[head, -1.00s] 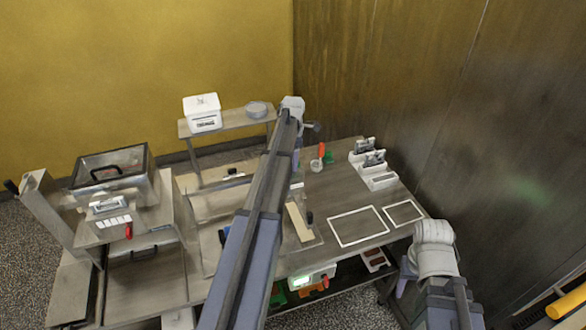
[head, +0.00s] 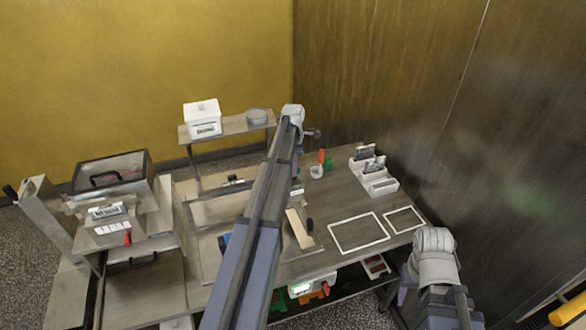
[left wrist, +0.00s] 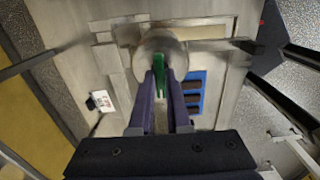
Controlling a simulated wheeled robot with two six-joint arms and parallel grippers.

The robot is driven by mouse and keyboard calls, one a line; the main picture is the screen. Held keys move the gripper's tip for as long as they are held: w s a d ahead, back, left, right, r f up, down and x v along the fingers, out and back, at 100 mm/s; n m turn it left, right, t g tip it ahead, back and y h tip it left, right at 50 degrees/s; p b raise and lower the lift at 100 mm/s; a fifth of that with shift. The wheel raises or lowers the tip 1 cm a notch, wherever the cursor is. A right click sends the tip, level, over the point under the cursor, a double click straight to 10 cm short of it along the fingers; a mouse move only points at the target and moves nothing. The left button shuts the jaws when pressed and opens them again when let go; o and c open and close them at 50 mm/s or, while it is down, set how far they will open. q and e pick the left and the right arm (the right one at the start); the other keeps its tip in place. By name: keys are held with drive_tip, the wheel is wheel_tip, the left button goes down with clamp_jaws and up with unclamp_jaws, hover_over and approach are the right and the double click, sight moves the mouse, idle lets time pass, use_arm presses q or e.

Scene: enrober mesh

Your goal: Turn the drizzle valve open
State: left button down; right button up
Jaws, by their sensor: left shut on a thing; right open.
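In the left wrist view, the purple fingers of my left gripper (left wrist: 161,82) are closed on a narrow green handle (left wrist: 160,64). The handle stands in front of a round grey metal body (left wrist: 158,45), which looks like the drizzle valve. The handle lies lengthwise up and down in this view; its lower part is between the fingers. No marking shows whether the valve is open. In the head view my left arm covers this spot, and the left gripper is hidden. My right arm shows at lower right, but its gripper is out of frame.
A blue tray (left wrist: 194,92) with dark compartments lies right of the fingers. On the bench are a red-handled item (head: 322,156), a white rack (head: 374,178) and two white outlined areas (head: 358,231), which are empty. A white box (head: 202,118) stands on the back shelf.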

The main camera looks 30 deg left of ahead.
use_arm(q)
drive_tip(key=shift+m, duration=0.4)
drive_tip(key=m, duration=0.3)
drive_tip(key=shift+m, duration=0.4)
drive_tip(key=m, duration=0.4)
drive_tip(key=shift+m, duration=0.3)
drive_tip(key=m, duration=0.8)
drive_tip(key=shift+m, duration=0.6)
drive_tip(key=c, duration=0.9)
unclamp_jaws()
